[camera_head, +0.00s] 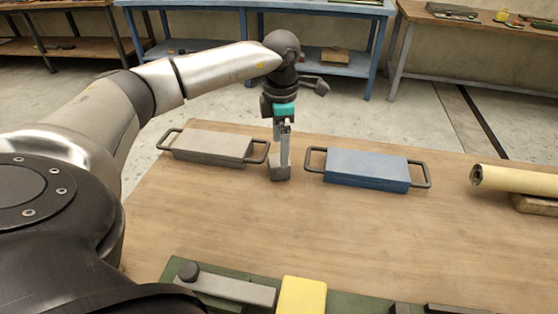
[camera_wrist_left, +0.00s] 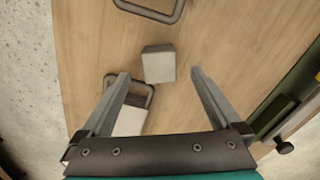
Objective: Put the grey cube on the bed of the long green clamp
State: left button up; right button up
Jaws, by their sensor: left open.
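The grey cube (camera_head: 281,173) sits on the wooden table between the grey tray and the blue tray. My left gripper (camera_head: 285,150) points down right over it, and its fingers partly cover the cube. In the left wrist view the fingers (camera_wrist_left: 160,75) are open, with the cube (camera_wrist_left: 158,66) between and just past their tips. I cannot tell whether they touch it. The long green clamp (camera_head: 352,303) lies along the near table edge, cut off by the frame, with a grey bar, a dark knob and a yellow block on it. Its green side (camera_wrist_left: 292,98) shows at the right of the wrist view. My right gripper is not in view.
A grey handled tray (camera_head: 210,143) stands left of the cube and a blue handled tray (camera_head: 367,167) right of it, both close. A cream roll (camera_head: 515,180) rests on a wooden support at the far right. The table between the cube and the clamp is clear.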

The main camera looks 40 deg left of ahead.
aim_at(279, 167)
pick_arm(q)
jog(key=shift+s+a+f+b, duration=0.15)
jog(key=shift+f+b, duration=0.5)
jog(key=shift+f, duration=0.75)
jog(key=shift+f+b, duration=0.4)
jog(key=shift+f, duration=0.9)
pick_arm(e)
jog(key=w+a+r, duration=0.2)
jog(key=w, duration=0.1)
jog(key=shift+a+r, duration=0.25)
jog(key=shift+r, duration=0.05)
pick_arm(q)
grip_shut()
jog(key=shift+r, duration=0.1)
